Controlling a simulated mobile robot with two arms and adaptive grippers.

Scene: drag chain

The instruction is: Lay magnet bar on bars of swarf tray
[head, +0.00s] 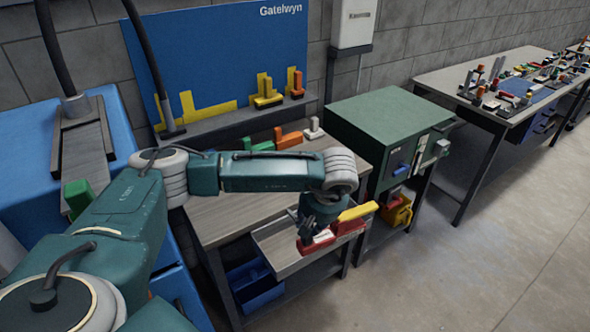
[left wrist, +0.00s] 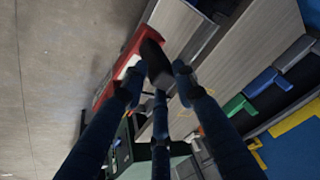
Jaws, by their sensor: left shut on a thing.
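The magnet bar appears to be the red bar with a white label (head: 318,239), at the front edge of the swarf tray. My left gripper (head: 317,222) is right above it. In the left wrist view my left gripper (left wrist: 158,82) is shut on a dark block, which looks like the bar's grip; the red bar (left wrist: 125,67) shows just behind the fingers. The swarf tray (head: 275,262) is a shallow grey tray jutting from the bench front. Its bars are hard to make out. I cannot tell whether the red bar touches the tray. My right gripper is out of view.
A yellow bar (head: 358,211) lies at the tray's right end, close to my gripper. The bench (head: 225,205) has green, orange and white pieces at the back. A green cabinet (head: 385,125) stands to the right. A blue bin (head: 255,285) is below. Open floor lies to the right.

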